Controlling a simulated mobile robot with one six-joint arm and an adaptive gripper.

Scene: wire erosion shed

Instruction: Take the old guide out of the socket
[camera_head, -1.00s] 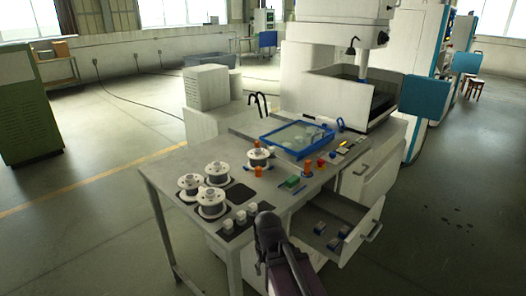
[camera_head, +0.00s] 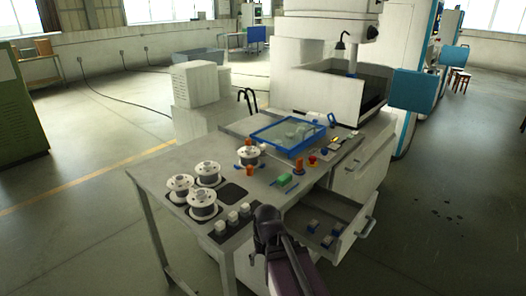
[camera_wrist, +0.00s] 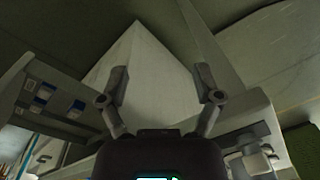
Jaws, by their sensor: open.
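My gripper (camera_head: 266,215) is dark and hangs at the front edge of the grey bench (camera_head: 150,178), left of the open drawer. In the wrist view, its two fingers (camera_wrist: 161,88) are apart with nothing between them. They face a pale surface of the bench's side.
The open drawer (camera_head: 352,237) holds small blue-and-grey pieces. White-flanged spools (camera_head: 204,203) and small white cylinders (camera_head: 232,218) stand on the bench's left part. A blue-framed tray (camera_head: 262,133) lies behind the orange parts, before the white machine (camera_head: 322,95).

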